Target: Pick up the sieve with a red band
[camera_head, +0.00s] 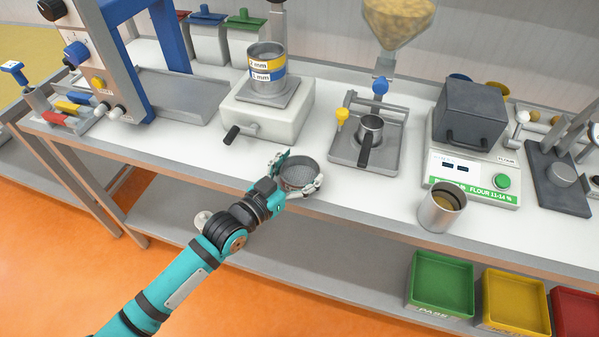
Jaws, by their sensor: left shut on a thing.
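My left gripper (301,170) reaches up from the lower left to the front edge of the bench. Its fingers are shut around a round grey sieve (297,174) with an open top and a mesh floor. The fingers cover much of the sieve's side, so I cannot make out a red band. I cannot tell whether the sieve rests on the bench or is just above it. Two more sieves, a yellow-banded "2 mm" one (266,63) and a blue-banded "1 mm" one (267,77), stand stacked on a shaker (268,118) behind. My right gripper is not in view.
A portafilter stand (366,150) is right of the gripper, under a hopper (397,20). A metal cup (442,207) stands near the front edge, before a flour tester (473,178). Green (441,284), yellow (516,301) and red trays (579,313) sit lower right. Bench left of the gripper is clear.

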